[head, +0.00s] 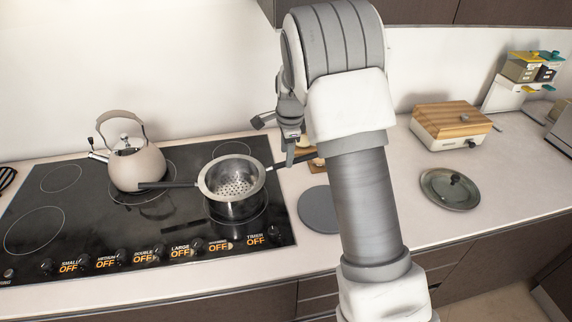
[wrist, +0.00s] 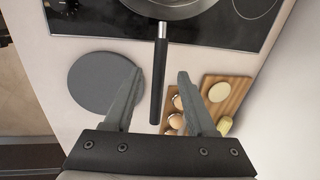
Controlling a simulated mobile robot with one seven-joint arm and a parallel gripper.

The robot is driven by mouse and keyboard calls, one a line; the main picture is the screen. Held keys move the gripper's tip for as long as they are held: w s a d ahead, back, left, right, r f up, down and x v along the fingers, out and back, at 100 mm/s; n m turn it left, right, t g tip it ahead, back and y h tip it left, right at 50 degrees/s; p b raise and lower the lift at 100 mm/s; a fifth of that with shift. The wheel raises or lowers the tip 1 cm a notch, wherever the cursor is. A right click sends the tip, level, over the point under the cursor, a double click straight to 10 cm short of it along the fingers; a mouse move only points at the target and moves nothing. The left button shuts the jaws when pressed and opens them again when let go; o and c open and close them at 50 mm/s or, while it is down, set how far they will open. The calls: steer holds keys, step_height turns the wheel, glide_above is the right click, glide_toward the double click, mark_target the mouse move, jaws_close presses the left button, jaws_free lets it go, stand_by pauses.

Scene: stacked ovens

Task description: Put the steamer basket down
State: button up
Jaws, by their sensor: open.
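The steamer basket (head: 232,184) is a metal pan with a perforated bottom. It sits nested in a metal pot (head: 240,209) on the black cooktop. One black handle points left and another points right toward my gripper (head: 288,158). In the wrist view, a black handle (wrist: 158,85) reaches between the fingers of my gripper (wrist: 159,76), and the rim of the cookware (wrist: 168,12) shows at the top edge. The gripper is open, with a gap on each side of the handle. My arm hides part of the counter.
A grey round mat (wrist: 98,80) lies bare on the counter beside a wooden board (wrist: 240,92) with eggs and other food. A kettle (head: 136,168) stands at the back of the cooktop. A lid (head: 450,192) and a wood-topped box (head: 450,130) are to the right.

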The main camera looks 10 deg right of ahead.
steer(key=s+r+n+t, duration=0.2)
steer(key=s+r+n, duration=0.5)
steer(key=s+r, duration=0.9)
steer(key=s+r+n+t, duration=0.1)
steer(key=s+r+n, duration=0.1)
steer(key=s+n, duration=0.8)
steer(key=s, duration=0.8)
steer(key=shift+s+r+n, duration=0.15)
steer(key=shift+s+n, duration=0.05)
steer(key=shift+n, duration=0.1)
steer(key=shift+c, duration=0.6)
